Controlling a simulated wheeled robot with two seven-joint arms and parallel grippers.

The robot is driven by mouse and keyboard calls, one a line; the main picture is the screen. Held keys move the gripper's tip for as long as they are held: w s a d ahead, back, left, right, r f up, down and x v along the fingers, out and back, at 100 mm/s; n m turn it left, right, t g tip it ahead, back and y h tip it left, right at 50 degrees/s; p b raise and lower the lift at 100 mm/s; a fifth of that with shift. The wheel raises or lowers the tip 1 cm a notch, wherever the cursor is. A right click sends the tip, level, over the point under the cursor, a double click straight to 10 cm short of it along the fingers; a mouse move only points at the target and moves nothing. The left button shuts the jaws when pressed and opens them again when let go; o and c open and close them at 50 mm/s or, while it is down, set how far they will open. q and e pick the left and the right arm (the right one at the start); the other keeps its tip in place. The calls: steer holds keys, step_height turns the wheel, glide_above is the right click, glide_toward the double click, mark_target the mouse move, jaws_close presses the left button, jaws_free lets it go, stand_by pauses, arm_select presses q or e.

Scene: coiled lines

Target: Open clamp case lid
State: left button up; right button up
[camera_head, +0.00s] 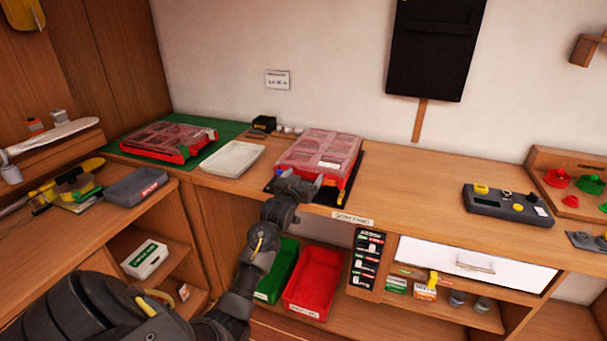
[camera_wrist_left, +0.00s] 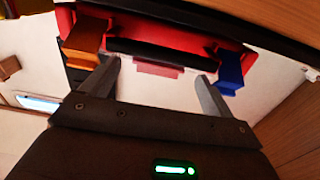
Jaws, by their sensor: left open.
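A red case (camera_head: 320,158) with a clear, pinkish lid sits on a black mat on the bench at the centre; its lid looks closed. In the left wrist view, the red front of a case (camera_wrist_left: 180,32) shows with an orange latch (camera_wrist_left: 85,42) and a blue latch (camera_wrist_left: 231,70) on either side. My left gripper (camera_head: 301,183) is at the front edge of the centre case. Its fingers (camera_wrist_left: 158,74) are spread with nothing between them, close to the case front. In the head view my gripper hides part of that front. My right gripper is not in view.
A similar red case (camera_head: 170,141) lies on a green mat at the back left. A white tray (camera_head: 231,159) stands left of the centre case. A grey control box (camera_head: 507,205) is farther right, with clear bench between. Green and red bins (camera_head: 315,281) sit below.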

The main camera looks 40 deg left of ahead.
arm_select(q)
steer(key=shift+w+a, duration=0.2)
steer(key=shift+w, duration=0.4)
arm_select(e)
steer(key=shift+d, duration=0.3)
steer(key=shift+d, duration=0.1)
